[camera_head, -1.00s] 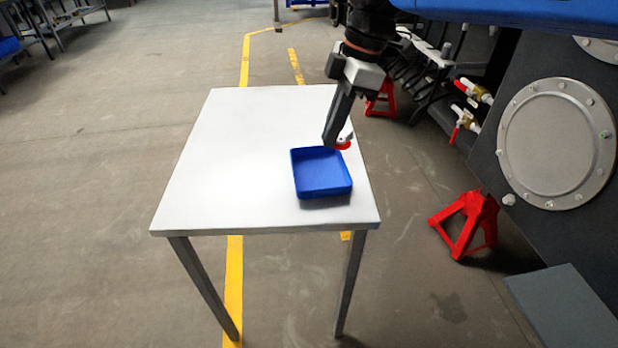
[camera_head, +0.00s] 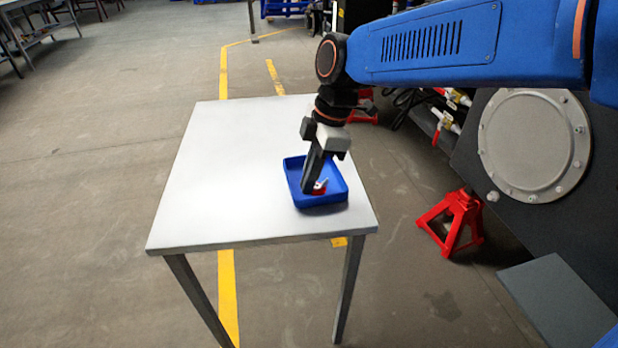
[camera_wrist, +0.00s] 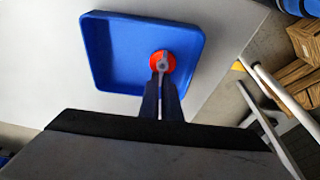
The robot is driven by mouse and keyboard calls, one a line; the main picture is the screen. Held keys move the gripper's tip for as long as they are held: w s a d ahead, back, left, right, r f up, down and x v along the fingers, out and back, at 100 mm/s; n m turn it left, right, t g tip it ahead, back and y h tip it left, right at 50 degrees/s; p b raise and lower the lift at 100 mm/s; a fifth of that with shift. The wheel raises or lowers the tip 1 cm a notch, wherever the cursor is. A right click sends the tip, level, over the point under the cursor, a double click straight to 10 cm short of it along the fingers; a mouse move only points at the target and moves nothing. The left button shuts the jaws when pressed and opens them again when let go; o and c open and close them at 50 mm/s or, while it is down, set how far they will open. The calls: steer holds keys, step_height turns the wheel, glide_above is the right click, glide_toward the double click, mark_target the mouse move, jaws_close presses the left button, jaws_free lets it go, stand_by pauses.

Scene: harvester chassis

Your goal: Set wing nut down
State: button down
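The wing nut (camera_head: 321,186) is a small red disc with a grey wing. It shows in the wrist view (camera_wrist: 168,63) at my fingertips, over the right part of the blue tray's floor. The blue tray (camera_head: 336,200) is square and shallow, on the right part of the white table; in the wrist view its floor (camera_wrist: 115,55) is otherwise empty. My gripper (camera_head: 311,187) points down into the tray, its fingers (camera_wrist: 161,80) close together on the grey wing. I cannot tell whether the nut touches the tray floor.
The white table top (camera_head: 220,170) is bare to the left of the tray. A red stand (camera_head: 452,222) and a dark chassis panel with a round grey cover (camera_head: 535,145) are to the right. Wooden crates (camera_wrist: 300,75) show at the right in the wrist view.

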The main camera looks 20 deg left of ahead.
mark_target(323, 182)
steer(key=shift+f, duration=0.15)
steer(key=c, duration=2)
jaws_free()
steer(key=v, duration=1.2)
